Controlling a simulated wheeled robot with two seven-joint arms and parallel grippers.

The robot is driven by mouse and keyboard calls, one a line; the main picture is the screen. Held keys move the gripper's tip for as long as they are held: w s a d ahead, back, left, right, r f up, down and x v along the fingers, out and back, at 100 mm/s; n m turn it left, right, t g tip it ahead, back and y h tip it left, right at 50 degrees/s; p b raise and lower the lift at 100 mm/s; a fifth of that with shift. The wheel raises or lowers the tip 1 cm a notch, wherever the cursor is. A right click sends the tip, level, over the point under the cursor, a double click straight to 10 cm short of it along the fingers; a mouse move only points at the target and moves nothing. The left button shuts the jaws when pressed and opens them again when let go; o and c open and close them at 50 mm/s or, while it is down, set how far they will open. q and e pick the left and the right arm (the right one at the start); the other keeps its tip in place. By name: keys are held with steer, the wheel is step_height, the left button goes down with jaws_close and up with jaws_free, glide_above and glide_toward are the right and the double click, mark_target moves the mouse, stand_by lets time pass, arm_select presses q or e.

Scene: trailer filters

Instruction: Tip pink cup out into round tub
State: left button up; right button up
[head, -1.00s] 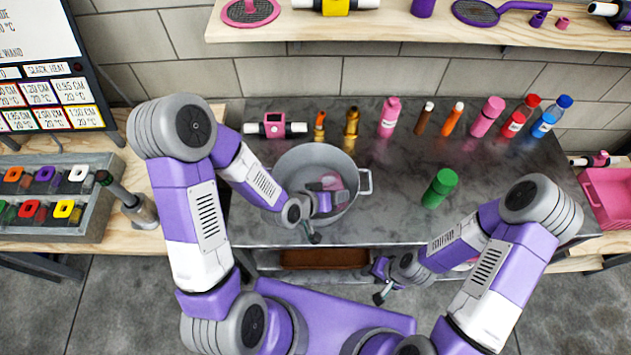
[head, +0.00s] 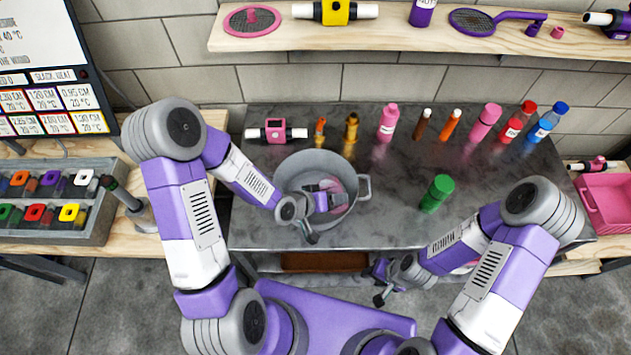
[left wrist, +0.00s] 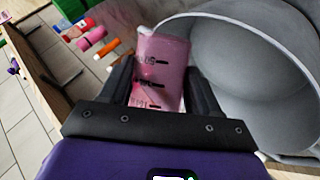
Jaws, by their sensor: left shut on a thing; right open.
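The round tub (head: 303,158) is a grey pot with a side handle, standing on the dark metal table left of centre. My left gripper (head: 334,197) reaches over the tub and is shut on the pink cup (head: 345,189). In the left wrist view the cup (left wrist: 163,62) is pink and see-through with dark marks, held between the two black fingers (left wrist: 157,92). The tub's pale inside (left wrist: 255,75) opens right beside it. The cup looks tilted; its contents cannot be made out. My right gripper (head: 381,285) is open and empty, low in front of the table.
Behind the tub stand a pink-and-white device (head: 276,131), several orange, brown and pink bottles, and red and blue bottles (head: 551,120). A green bottle (head: 437,194) stands right of the tub. The table between them is clear. A pink bin (head: 608,203) is far right.

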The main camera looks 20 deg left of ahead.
arm_select(q)
steer(key=shift+w+a+p, duration=0.15)
steer(key=shift+p, duration=0.15)
steer(key=shift+g+h, duration=0.3)
steer(key=shift+p, duration=0.45)
steer(key=shift+f+n, duration=0.1)
steer(key=shift+n, duration=0.2)
steer(key=shift+h+p, duration=0.3)
steer(key=shift+p, duration=0.05)
steer(key=shift+g+p, duration=0.3)
steer(key=shift+p, duration=0.1)
